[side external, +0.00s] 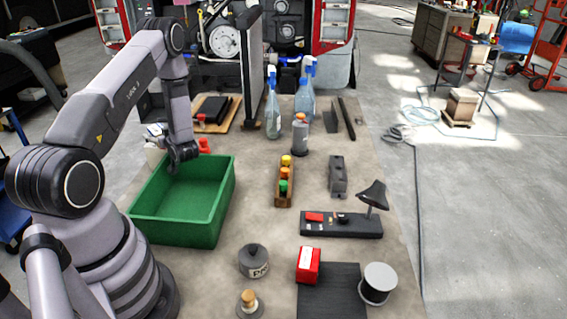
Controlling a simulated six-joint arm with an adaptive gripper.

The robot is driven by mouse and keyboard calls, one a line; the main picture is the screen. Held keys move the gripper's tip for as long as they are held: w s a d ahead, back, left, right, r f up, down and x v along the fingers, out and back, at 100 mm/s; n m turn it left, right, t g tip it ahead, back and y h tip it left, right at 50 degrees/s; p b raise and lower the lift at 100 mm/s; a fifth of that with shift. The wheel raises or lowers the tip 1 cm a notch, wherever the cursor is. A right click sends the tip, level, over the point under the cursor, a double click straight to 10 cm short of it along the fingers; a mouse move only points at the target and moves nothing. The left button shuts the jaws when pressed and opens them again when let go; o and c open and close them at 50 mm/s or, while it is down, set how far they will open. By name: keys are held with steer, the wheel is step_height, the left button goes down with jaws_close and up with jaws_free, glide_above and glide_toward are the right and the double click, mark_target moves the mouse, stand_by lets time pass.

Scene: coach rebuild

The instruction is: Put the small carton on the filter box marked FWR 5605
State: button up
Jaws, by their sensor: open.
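A small red box (308,265) with a white panel stands at the front of the table, at the left edge of a dark flat slab (337,298). It may be the small carton or the filter box; I cannot tell which, as its print is too small to read. No marking FWR 5605 is legible anywhere. My gripper (183,158) hangs pointing down over the back part of the green bin (180,231), far to the left of and behind the red box. It looks empty; its fingers are small and dark here.
A grey lidded pot (253,262), a small knobbed item (248,303) and a spool (378,283) stand at the front. A wooden rack (285,188), a black stand with a cone (342,224) and spray bottles (273,112) occupy the middle and back. Bare table lies between them.

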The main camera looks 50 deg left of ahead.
steer(key=d+r, duration=0.2)
steer(key=d, duration=1)
steer(key=w+d+r+m+t+h, duration=0.1)
steer(key=w+d+r+t+h, duration=0.45)
steer(key=w, duration=0.45)
steer(key=w+d+r+m+t+h, duration=0.3)
steer(key=d+r+m+h, duration=0.35)
steer(key=d+r, duration=0.55)
steer(key=s+d+r+m+h, duration=0.5)
steer(key=s+d+r+m, duration=0.1)
steer(key=s+d+r, duration=0.3)
steer(key=s+d+m+g, duration=0.2)
steer(key=s+m+g, duration=0.1)
steer(key=s, duration=1.2)
steer(key=shift+s+d+r+m+y, duration=0.2)
steer(key=shift+s+r+m+y, duration=0.15)
steer(key=shift+m, duration=0.4)
